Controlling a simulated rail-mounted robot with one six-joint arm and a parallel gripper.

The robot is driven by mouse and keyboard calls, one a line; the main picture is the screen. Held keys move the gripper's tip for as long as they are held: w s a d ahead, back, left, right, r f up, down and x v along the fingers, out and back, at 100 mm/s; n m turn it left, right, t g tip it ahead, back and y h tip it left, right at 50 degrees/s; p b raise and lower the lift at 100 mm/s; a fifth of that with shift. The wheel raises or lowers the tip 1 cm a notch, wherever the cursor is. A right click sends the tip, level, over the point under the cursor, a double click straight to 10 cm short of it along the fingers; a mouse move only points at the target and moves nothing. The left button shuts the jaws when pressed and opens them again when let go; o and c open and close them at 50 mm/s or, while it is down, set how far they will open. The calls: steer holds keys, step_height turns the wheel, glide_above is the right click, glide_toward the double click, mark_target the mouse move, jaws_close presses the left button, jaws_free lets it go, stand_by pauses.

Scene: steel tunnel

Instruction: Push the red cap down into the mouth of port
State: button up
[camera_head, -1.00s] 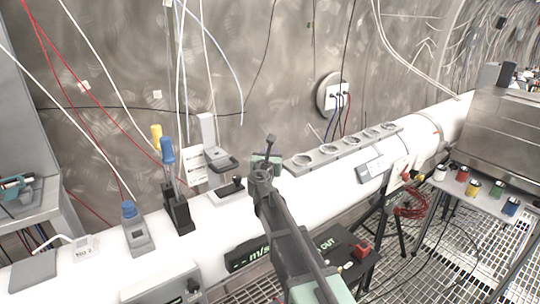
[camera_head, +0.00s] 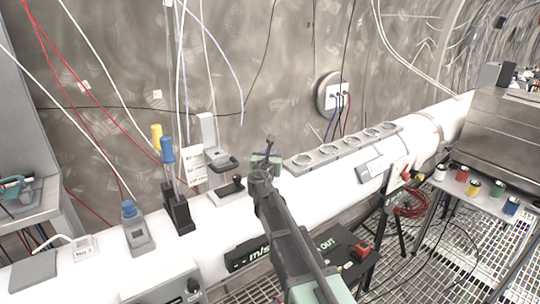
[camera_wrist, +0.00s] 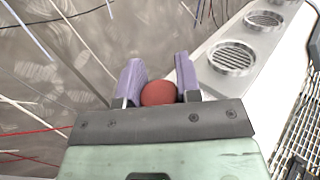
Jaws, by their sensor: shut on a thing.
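The red cap (camera_wrist: 158,93) shows in the wrist view between the two fingers of my gripper (camera_wrist: 158,80), which is shut on it. In the head view my gripper (camera_head: 267,153) is above the white pipe, just left of the strip of ports; the cap cannot be made out there. The strip (camera_head: 306,168) has several round mouths in a row. In the wrist view the nearest port (camera_wrist: 232,57) is right of the fingers, apart from the cap, with a grille in its mouth. Which port the task means cannot be told.
Left of my gripper on the white pipe (camera_head: 206,243) stand a black holder (camera_head: 179,213) with yellow and blue handled tools and a grey block with a blue knob (camera_head: 128,209). A side table at right holds several coloured cans (camera_head: 473,188). Cables hang along the wall.

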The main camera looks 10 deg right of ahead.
steer(key=shift+f, duration=0.1)
steer(key=shift+f+b, duration=0.35)
steer(key=shift+b, duration=0.1)
steer(key=shift+r, duration=0.1)
steer(key=shift+r+p, duration=0.45)
steer(key=shift+p, duration=0.1)
steer(key=shift+w+f, duration=0.1)
steer(key=shift+f+b, duration=0.5)
steer(key=shift+b, duration=0.1)
stand_by(0.8)
steer(key=shift+r, duration=0.15)
